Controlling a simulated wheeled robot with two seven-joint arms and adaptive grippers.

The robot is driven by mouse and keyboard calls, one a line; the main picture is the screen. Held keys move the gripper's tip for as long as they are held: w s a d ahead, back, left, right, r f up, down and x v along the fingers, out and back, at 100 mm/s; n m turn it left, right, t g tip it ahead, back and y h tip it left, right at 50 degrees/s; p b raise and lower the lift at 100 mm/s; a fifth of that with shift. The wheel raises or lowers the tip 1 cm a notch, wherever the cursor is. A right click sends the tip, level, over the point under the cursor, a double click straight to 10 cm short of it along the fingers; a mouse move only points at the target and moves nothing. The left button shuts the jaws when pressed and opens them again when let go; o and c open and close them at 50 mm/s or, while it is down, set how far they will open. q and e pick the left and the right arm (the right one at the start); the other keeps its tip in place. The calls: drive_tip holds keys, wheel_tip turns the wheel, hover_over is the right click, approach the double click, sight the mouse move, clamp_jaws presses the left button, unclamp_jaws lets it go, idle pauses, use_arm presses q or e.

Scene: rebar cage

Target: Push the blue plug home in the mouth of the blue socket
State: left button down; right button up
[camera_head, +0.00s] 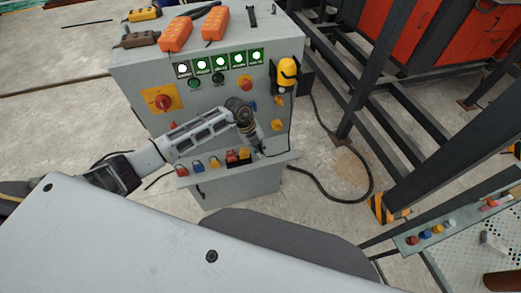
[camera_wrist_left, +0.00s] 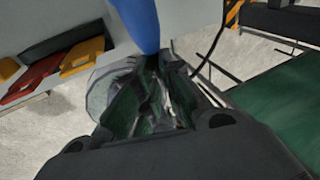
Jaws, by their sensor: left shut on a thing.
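My left gripper (camera_head: 257,148) is in front of the grey cabinet, just above its front ledge. In the left wrist view the fingers (camera_wrist_left: 158,70) are shut on a blue piece, the blue plug (camera_wrist_left: 138,22), which runs out of the top of the picture. In the head view the gripper hides the plug. A small blue part (camera_head: 252,105) shows on the cabinet's front beside my wrist, and another blue piece (camera_head: 198,166) sits on the ledge. I cannot tell which is the blue socket, nor see its mouth. My right gripper is not in view.
A black cable (camera_head: 340,198) lies on the floor at right. Dark steel beams (camera_head: 440,145) stand farther right.

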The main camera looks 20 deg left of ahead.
use_arm(q)
drive_tip(key=shift+w+a+r+b, duration=0.1)
drive_tip(key=shift+w+a+b, duration=0.35)
drive_tip(key=shift+w+a, duration=0.3)
idle(0.8)
drive_tip(key=c, duration=1.5)
unclamp_jaws()
drive_tip(key=shift+w, duration=0.2)
drive_tip(key=shift+r, duration=0.15)
drive_tip(key=shift+w+a+r, duration=0.15)
drive_tip(key=shift+r, duration=0.25)
drive_tip(key=shift+s+v, duration=0.15)
drive_tip(key=shift+v, duration=1.4)
drive_tip(key=shift+s+v, duration=0.2)
drive_tip(key=shift+v, duration=1.35)
drive_tip(key=shift+d, duration=0.2)
